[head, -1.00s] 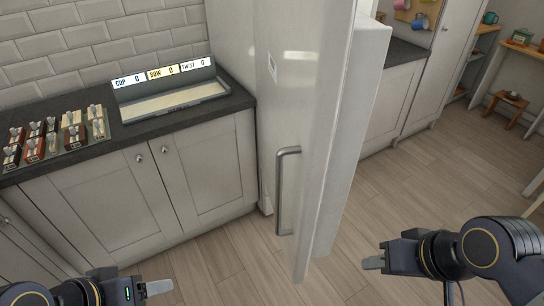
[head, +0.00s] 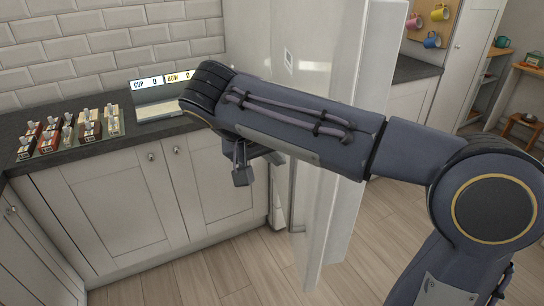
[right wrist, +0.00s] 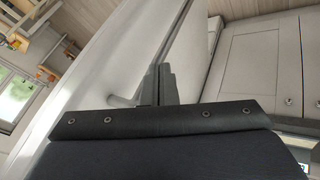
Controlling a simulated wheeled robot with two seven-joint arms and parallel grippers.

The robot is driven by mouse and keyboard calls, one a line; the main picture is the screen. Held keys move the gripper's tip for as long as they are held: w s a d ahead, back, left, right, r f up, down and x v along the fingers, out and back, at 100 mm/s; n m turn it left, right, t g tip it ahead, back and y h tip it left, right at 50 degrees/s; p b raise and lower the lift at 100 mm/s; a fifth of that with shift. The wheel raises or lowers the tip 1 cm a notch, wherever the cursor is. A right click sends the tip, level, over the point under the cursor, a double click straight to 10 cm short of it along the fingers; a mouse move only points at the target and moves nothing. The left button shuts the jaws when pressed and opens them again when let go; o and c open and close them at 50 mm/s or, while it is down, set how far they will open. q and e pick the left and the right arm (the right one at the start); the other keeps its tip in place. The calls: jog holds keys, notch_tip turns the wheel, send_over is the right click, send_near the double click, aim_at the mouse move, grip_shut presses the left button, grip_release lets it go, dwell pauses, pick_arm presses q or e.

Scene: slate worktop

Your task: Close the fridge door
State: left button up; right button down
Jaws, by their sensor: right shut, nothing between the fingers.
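My left gripper is out of view.
Another counter and shelves stand at the far right.

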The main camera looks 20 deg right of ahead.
aim_at(313, 175)
jog(key=shift+w+d+f, duration=0.1)
jog(key=shift+d+f, duration=0.75)
jog(key=shift+d, duration=0.4)
jog(key=shift+w+d+f, duration=0.1)
jog(key=shift+d+f, duration=0.75)
jog(key=shift+d, duration=0.35)
jog(key=shift+w+d+f, duration=0.1)
jog(key=shift+d+f, duration=0.75)
jog(key=shift+d, duration=0.4)
